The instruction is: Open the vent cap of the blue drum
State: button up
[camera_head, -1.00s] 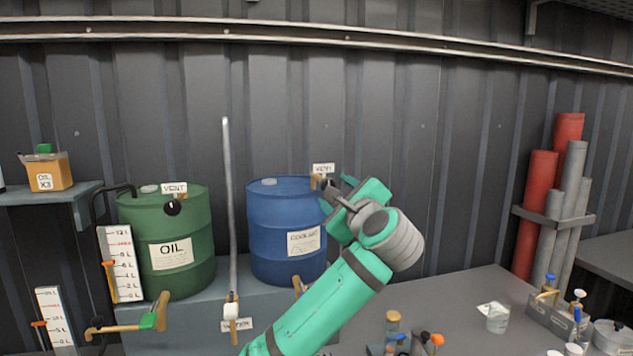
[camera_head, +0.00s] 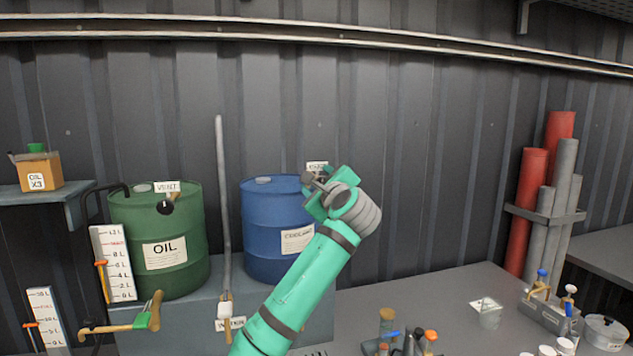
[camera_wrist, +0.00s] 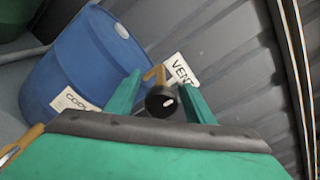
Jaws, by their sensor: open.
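The blue drum (camera_head: 265,225) with a coolant label stands on a grey bench, left of my arm. Its top right edge is partly hidden behind my gripper in the head view. In the wrist view the blue drum (camera_wrist: 75,65) appears tilted at the left. The black round vent cap (camera_wrist: 161,101) on a tan lever sits at its rim, beside a white VENT sign (camera_wrist: 181,70). My gripper (camera_wrist: 160,92) is open, with one green finger on each side of the cap. I cannot tell whether the fingers touch it.
A green oil drum (camera_head: 160,240) with its own black vent cap (camera_head: 165,207) stands to the left. A corrugated wall is close behind. Bottles and small tools crowd the bench at the front right.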

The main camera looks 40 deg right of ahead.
jog(key=shift+d, duration=0.1)
jog(key=c, duration=1)
jog(key=shift+s, duration=0.1)
jog(key=shift+c, duration=0.2)
